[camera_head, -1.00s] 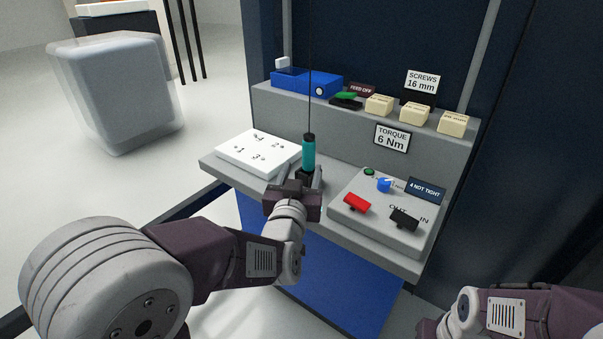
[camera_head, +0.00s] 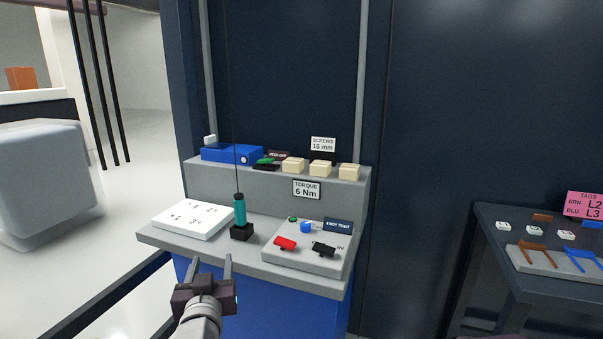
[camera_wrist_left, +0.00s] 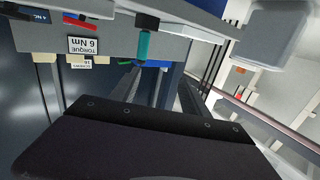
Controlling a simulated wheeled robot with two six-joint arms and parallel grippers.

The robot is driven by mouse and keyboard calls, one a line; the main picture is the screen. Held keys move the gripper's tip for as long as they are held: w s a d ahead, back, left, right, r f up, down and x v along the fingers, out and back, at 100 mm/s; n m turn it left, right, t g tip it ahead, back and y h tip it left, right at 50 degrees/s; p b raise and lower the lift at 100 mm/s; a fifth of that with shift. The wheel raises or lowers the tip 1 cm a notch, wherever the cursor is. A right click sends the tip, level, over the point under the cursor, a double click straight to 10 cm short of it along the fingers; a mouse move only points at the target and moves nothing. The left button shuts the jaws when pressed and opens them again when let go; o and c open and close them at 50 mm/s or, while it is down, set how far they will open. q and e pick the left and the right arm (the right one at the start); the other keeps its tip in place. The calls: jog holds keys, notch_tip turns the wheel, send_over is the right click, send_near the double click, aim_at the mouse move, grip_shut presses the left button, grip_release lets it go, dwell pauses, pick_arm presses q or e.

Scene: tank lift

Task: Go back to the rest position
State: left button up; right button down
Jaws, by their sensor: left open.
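My left gripper (camera_head: 211,272) is open and empty in the head view, in front of the grey workbench (camera_head: 160,240) and below its top. Its fingers point toward the bench. A teal screwdriver (camera_head: 239,211) stands upright in a black holder (camera_head: 241,232) on the bench, with a thin cord running up from it. The gripper is apart from it. In the left wrist view the teal screwdriver (camera_wrist_left: 143,46) also shows, upside down, beyond the gripper body. My right gripper is not in view.
A white plate (camera_head: 193,221) with screws lies left on the bench. A control box (camera_head: 300,260) with red and black levers stands right. The shelf holds a blue box (camera_head: 225,153) and cream boxes (camera_head: 320,168). A dark table (camera_head: 500,240) stands at far right.

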pick_arm(q)
jog(key=s+d+f+m+g+h, duration=0.1)
jog(key=s+f+g+h, duration=0.2)
jog(key=f, duration=0.6)
jog(key=s+f+m+g, duration=0.1)
jog(key=s+f+g, duration=0.1)
jog(key=f+g, duration=0.5)
jog(key=s+f+g, duration=0.3)
jog(key=s+f, duration=0.1)
jog(key=s, duration=0.3)
jog(key=s+f+g, duration=0.2)
jog(key=s+f, duration=0.3)
jog(key=s, duration=0.3)
notch_tip(320, 180, up, 29)
jog(key=p, duration=2.9)
jog(key=shift+d+r+g+h, duration=0.2)
jog(key=shift+d+g+h, duration=0.1)
jog(key=shift+d+g, duration=0.15)
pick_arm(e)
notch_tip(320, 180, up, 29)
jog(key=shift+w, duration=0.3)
